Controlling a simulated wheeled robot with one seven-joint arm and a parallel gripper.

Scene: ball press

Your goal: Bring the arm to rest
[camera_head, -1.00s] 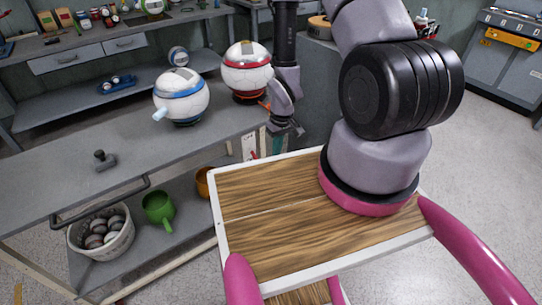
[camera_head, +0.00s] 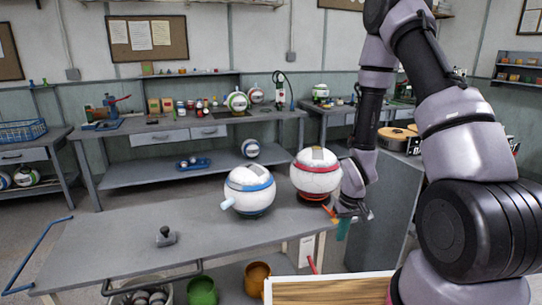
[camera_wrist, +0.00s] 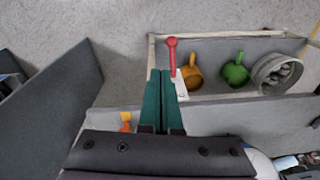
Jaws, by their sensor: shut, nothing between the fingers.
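My arm rises at the right of the head view and bends down to my gripper (camera_head: 343,229), which hangs by the right end of the grey workbench (camera_head: 110,248). Its green fingers are together and empty. In the wrist view, my gripper (camera_wrist: 161,75) points past the bench edge, with a red-knobbed lever (camera_wrist: 172,55) just beyond the tips. The white ball with a red band (camera_head: 315,180) stands close to the left of my gripper. The white ball with a blue band (camera_head: 249,191) stands further left.
An orange mug (camera_wrist: 193,76), a green mug (camera_wrist: 236,73) and a basket of balls (camera_wrist: 279,74) sit on the lower shelf. A grey cabinet (camera_head: 384,222) stands right of my gripper. A wooden-topped surface (camera_head: 325,292) is nearest.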

